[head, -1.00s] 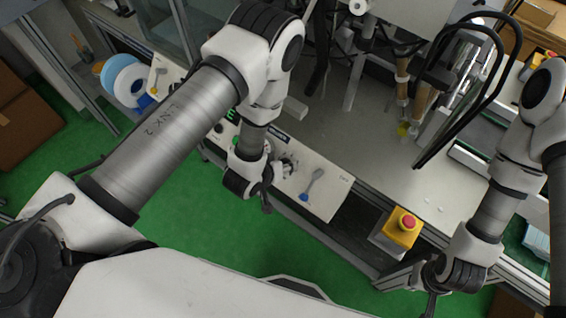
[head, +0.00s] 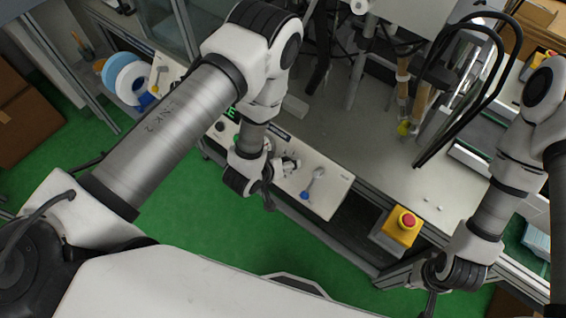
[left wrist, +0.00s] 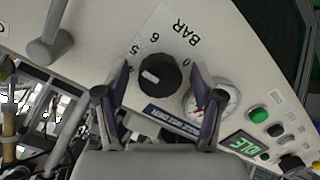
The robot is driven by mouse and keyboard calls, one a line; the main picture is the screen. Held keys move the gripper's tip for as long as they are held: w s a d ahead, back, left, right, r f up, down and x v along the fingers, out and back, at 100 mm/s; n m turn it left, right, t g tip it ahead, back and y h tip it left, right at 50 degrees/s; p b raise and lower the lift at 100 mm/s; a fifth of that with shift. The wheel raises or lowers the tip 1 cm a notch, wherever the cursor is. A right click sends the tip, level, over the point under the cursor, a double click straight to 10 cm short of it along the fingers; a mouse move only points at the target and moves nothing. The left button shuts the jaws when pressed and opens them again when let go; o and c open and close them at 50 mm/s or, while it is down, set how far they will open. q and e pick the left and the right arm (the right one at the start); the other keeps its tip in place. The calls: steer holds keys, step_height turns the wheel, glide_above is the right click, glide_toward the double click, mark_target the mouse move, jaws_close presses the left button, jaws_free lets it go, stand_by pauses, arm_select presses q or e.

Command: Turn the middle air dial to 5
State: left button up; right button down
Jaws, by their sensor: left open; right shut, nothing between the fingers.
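The black air dial (left wrist: 162,76) sits on the pale panel, with the figures 5, 6 and 0 and the word BAR printed around it. A pale mark shows on the left of its face; I cannot tell exactly which figure it points to. My left gripper (left wrist: 161,71) is open, one finger on each side of the dial. I cannot tell whether the fingers touch it. In the head view the left gripper (head: 280,172) is at the panel and largely hides the dial. My right gripper (head: 431,302) is shut and empty at the lower right, away from the panel.
A round gauge (left wrist: 213,104) is close beside the right finger, with a green button (left wrist: 258,115) and lit display (left wrist: 245,146) beyond. A lever handle (left wrist: 50,48) stands to the left. A yellow box with a red button (head: 402,228) is right of the panel (head: 329,201).

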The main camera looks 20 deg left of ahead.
arm_select(q)
steer(key=v, duration=1.2)
steer(key=shift+f, duration=0.15)
